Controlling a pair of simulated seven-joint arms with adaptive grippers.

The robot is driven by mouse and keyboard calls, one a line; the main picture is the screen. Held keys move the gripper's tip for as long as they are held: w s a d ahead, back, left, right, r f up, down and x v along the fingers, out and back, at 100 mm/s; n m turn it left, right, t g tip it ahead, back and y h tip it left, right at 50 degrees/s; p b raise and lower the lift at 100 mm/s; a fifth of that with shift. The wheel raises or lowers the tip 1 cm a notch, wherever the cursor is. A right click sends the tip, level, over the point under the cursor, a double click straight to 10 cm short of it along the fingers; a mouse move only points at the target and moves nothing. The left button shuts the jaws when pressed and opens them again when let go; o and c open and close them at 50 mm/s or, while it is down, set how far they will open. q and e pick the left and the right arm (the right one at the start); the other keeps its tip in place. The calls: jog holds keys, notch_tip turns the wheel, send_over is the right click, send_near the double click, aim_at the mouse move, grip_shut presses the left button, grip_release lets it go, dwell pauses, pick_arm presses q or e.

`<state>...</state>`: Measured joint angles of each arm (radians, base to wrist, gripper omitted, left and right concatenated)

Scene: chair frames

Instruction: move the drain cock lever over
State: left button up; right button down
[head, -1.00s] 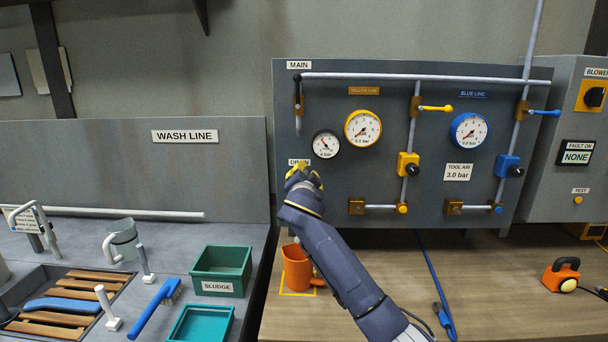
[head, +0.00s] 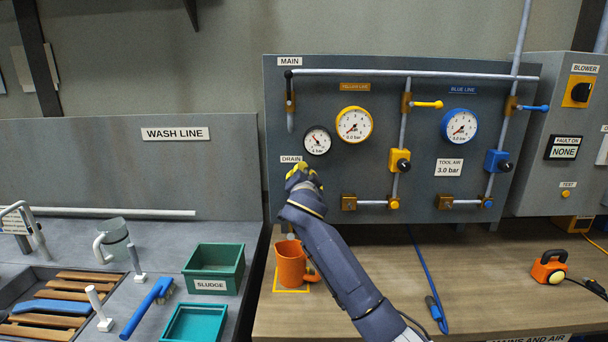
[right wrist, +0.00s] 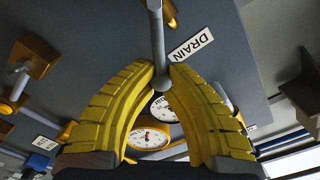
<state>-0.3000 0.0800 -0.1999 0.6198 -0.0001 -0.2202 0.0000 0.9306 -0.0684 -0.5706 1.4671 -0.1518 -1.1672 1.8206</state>
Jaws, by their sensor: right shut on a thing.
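The drain cock lever (right wrist: 158,48) is a grey rod with a rounded end in the right wrist view. My right gripper (right wrist: 163,72), with yellow ribbed fingers, is closed around the rod near that end. In the head view my right gripper (head: 303,176) is at the left part of the grey panel, just below the DRAIN label (head: 291,159), and it hides the lever there. The DRAIN label also shows beside the rod in the right wrist view (right wrist: 191,46). My left gripper is not in view.
An orange mug (head: 290,266) stands on a yellow-outlined square on the bench below the drain. Gauges, pipes and yellow and blue valves fill the panel (head: 300,205) to the right. A blue hose (head: 421,272) hangs over the bench. Green bins (head: 240,265) stand to the left.

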jog(key=shift+d+f, duration=0.65)
jog(key=shift+d, duration=0.25)
jog(key=shift+d+f, duration=0.65)
jog(key=shift+f, duration=0.3)
jog(key=c, duration=2.2)
grip_release()
jog(key=shift+f, duration=0.1)
jog(key=c, duration=2.2)
grip_release()
jog(key=shift+f, duration=0.1)
